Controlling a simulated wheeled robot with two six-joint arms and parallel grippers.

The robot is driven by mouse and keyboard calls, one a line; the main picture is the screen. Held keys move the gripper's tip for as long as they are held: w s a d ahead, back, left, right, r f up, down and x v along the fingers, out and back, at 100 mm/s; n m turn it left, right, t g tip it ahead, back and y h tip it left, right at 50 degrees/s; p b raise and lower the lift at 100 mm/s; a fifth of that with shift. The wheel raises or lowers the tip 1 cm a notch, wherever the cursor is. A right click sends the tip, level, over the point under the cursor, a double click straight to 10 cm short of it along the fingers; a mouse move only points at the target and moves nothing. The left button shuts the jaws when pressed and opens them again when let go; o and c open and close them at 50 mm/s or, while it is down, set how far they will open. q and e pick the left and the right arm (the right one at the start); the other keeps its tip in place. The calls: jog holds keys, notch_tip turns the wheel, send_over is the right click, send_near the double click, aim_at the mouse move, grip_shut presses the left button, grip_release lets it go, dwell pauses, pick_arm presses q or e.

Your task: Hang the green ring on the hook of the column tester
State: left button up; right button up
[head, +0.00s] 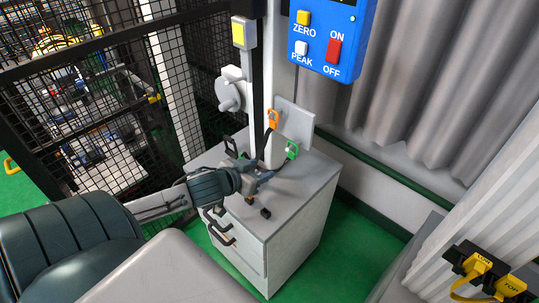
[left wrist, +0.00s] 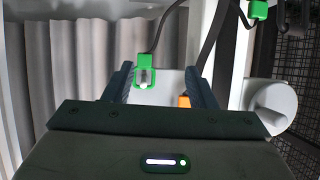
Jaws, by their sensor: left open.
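The green ring (head: 292,149), a small square frame on a dark cord, shows in front of a light plate beside the white column. In the left wrist view, the green ring (left wrist: 138,77) has a pale peg within its outline; I cannot tell whether it hangs on it. My left gripper (head: 262,176) is open, low in front of the column. In the left wrist view, the ring appears between the fingers of my left gripper (left wrist: 163,76), beyond the tips, not held. The tester's hook is not clearly identifiable. My right gripper is out of view.
An orange ring (head: 273,118) on a dark strap is close by, above and left of the green one. The grey cabinet (head: 310,185) bears the column. A blue control box (head: 333,35) is above. Mesh fencing (head: 80,100) stands left. Yellow-tagged parts (head: 480,265) are at lower right.

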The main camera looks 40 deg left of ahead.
aim_at(291, 154)
pick_arm(q)
jog(key=shift+t+h, duration=0.4)
jog(key=shift+h, duration=0.1)
jog(key=w, duration=0.3)
jog(key=w+d, duration=0.1)
jog(key=w, duration=0.2)
jog(key=w+d, duration=0.1)
jog(key=w, duration=0.2)
jog(key=shift+w+d+f, duration=0.1)
jog(key=shift+w+d, duration=0.1)
jog(key=shift+w+d+f, duration=0.1)
jog(key=shift+w+f, duration=0.25)
jog(key=shift+w, duration=0.3)
jog(key=shift+m, duration=0.3)
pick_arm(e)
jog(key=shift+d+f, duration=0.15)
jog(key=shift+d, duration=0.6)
pick_arm(q)
jog(key=c, duration=1.1)
jog(key=o, duration=0.3)
jog(key=shift+o, duration=0.2)
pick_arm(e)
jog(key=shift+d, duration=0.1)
